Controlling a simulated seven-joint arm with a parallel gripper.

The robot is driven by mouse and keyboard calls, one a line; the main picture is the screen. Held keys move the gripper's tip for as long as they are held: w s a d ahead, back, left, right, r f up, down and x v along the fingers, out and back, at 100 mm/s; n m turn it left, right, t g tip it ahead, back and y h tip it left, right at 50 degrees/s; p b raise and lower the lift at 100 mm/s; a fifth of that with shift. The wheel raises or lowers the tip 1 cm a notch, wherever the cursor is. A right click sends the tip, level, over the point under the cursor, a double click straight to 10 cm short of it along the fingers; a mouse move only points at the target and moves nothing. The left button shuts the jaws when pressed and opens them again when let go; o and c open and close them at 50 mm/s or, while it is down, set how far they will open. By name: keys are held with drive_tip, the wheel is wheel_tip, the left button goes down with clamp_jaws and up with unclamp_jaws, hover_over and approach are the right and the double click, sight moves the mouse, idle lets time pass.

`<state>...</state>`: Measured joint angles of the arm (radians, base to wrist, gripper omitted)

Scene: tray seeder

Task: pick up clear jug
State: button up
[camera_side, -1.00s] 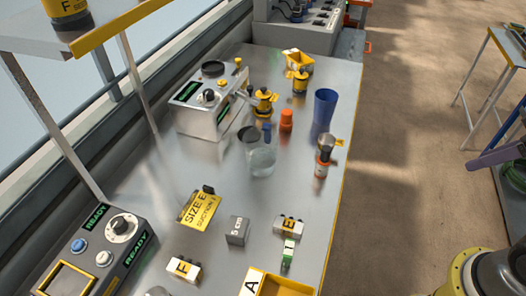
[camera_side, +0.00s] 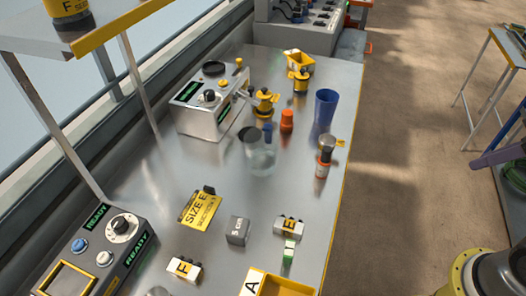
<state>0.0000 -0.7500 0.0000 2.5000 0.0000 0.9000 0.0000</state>
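The clear jug (camera_side: 263,161) stands upright near the middle of the metal bench. It is see-through, so its rim and edges are hard to make out. A dark round part (camera_side: 248,134) shows at its upper left; I cannot tell if it belongs to the jug. A small blue item (camera_side: 267,128) shows close behind its rim. My gripper is not in view, and nothing is seen touching the jug.
A blue cup (camera_side: 325,108), an orange bottle (camera_side: 287,120) and a grey-topped bottle (camera_side: 326,152) stand right of the jug. A metal machine (camera_side: 205,112) stands to its left. A yellow SIZE E plate (camera_side: 199,210) and grey block (camera_side: 237,231) lie in front. The bench (camera_side: 310,195) is bare between them.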

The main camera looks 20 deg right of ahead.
sight(259, 130)
drive_tip(key=w+d+r+n+t, duration=0.1)
drive_tip(key=w+r+t, duration=0.6)
drive_tip(key=w+r, duration=0.6)
drive_tip(key=w+a+n+t+y, duration=0.1)
drive_tip(key=w+a+n, duration=0.1)
drive_tip(key=w, duration=0.5)
drive_tip(key=w+a+n+t+y, duration=0.1)
drive_tip(key=w+a+n+y, duration=0.15)
drive_tip(key=w, duration=0.45)
drive_tip(key=w+a+f+n+g+y, duration=0.1)
drive_tip(key=w+a+f+n+y, duration=0.1)
drive_tip(key=w+a+f+y, duration=0.3)
drive_tip(key=w+a+f+n+g+y, duration=0.1)
drive_tip(key=w+a+f+n, duration=0.2)
drive_tip(key=f, duration=0.5)
wheel_tip(259, 130, down, 16)
drive_tip(key=a+m+g, duration=0.2)
drive_tip(key=a+g, duration=0.1)
drive_tip(key=x, duration=1.2)
drive_tip(key=shift+w+a+f, duration=0.1)
drive_tip(key=shift+w+a, duration=0.1)
drive_tip(key=shift+a, duration=0.1)
